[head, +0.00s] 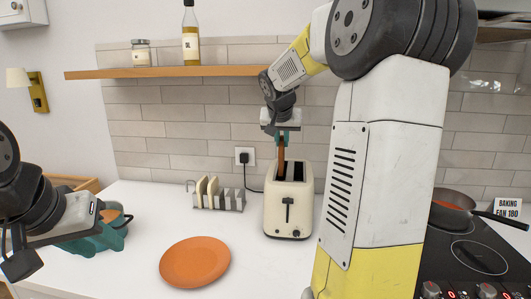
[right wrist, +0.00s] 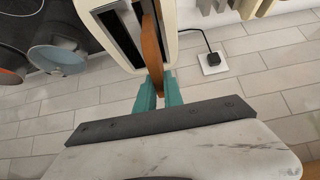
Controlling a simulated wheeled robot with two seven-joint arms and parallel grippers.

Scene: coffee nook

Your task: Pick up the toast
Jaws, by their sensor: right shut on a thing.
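The toast (head: 281,161) is a brown slice standing upright at the left slot of the cream toaster (head: 290,215). My right gripper (head: 282,138) is above the toaster, with its teal fingers shut on the slice's top edge. In the right wrist view, the toast (right wrist: 153,55) runs from between the fingertips of my right gripper (right wrist: 157,88) to the toaster (right wrist: 183,14). I cannot tell how much of its lower end is inside the slot. The other slot looks dark and empty. My left gripper (head: 95,238) is low at the left, with its jaw opening unclear.
An orange plate (head: 195,262) lies on the white counter, front left of the toaster. A metal rack (head: 230,200) with pale bread slices stands left of the toaster. A cord runs to the wall socket (head: 244,156). A wooden shelf (head: 180,71) is above; a hob with a pan (head: 455,208) is right.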

